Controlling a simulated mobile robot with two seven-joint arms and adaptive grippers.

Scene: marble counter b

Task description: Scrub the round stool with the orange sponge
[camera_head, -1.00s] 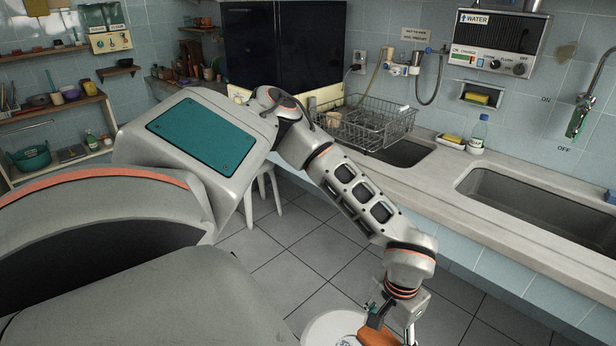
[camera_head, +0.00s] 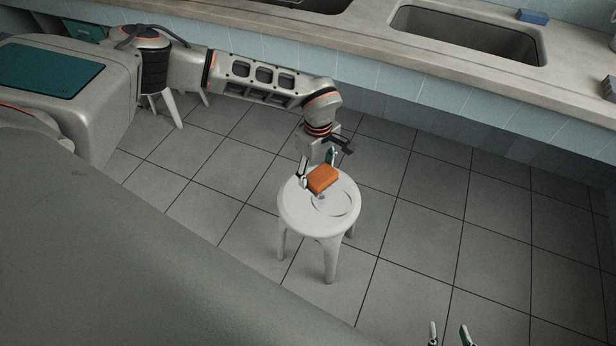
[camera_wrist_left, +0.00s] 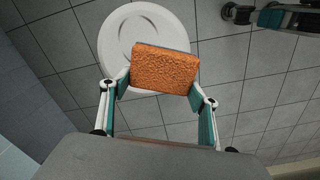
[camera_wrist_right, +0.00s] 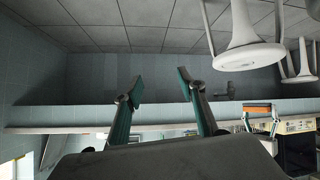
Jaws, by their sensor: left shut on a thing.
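The white round stool (camera_head: 300,210) stands on the tiled floor in the middle of the head view, its top clear except for a faint round mark. My left gripper (camera_head: 318,171) is shut on the orange sponge (camera_head: 323,178), gripping it by two opposite sides. In the left wrist view the sponge (camera_wrist_left: 165,68) covers part of the seat (camera_wrist_left: 112,40). In the right wrist view a gap shows between the sponge (camera_wrist_right: 258,108) and the seat (camera_wrist_right: 248,56), so the sponge is above it. My right gripper (camera_head: 449,328) is open and empty at the lower right, apart from the stool.
The counter (camera_head: 365,50) with its sink (camera_head: 465,35) runs along the back, with a blue block (camera_head: 533,16) behind the sink. White legs (camera_head: 162,108) of another seat show behind my left arm. The floor (camera_head: 440,215) right of the stool is clear.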

